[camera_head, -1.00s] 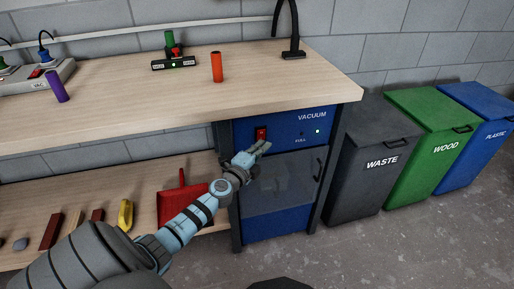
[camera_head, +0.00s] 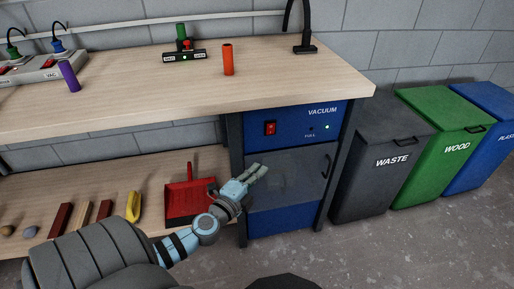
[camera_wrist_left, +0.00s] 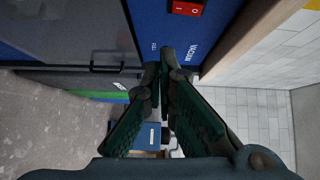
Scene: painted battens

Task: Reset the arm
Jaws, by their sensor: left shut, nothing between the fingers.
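My left arm comes in from the lower left in the head view. My left gripper (camera_head: 258,170) is shut and empty in front of the blue vacuum cabinet (camera_head: 290,218), below its red switch (camera_head: 270,128). In the left wrist view, the gripper's dark fingers (camera_wrist_left: 166,62) come together at their tips, with the red switch (camera_wrist_left: 187,8) above them. A green light shows on the cabinet's panel. My right gripper is in neither view.
The workbench (camera_head: 130,100) holds an orange cylinder (camera_head: 228,60), a purple cylinder (camera_head: 69,76) and a power strip (camera_head: 40,70). A red dustpan (camera_head: 190,198) and a yellow item (camera_head: 133,208) lie on the lower shelf. Waste (camera_head: 375,180), wood (camera_head: 440,165) and plastic (camera_head: 490,150) bins stand right.

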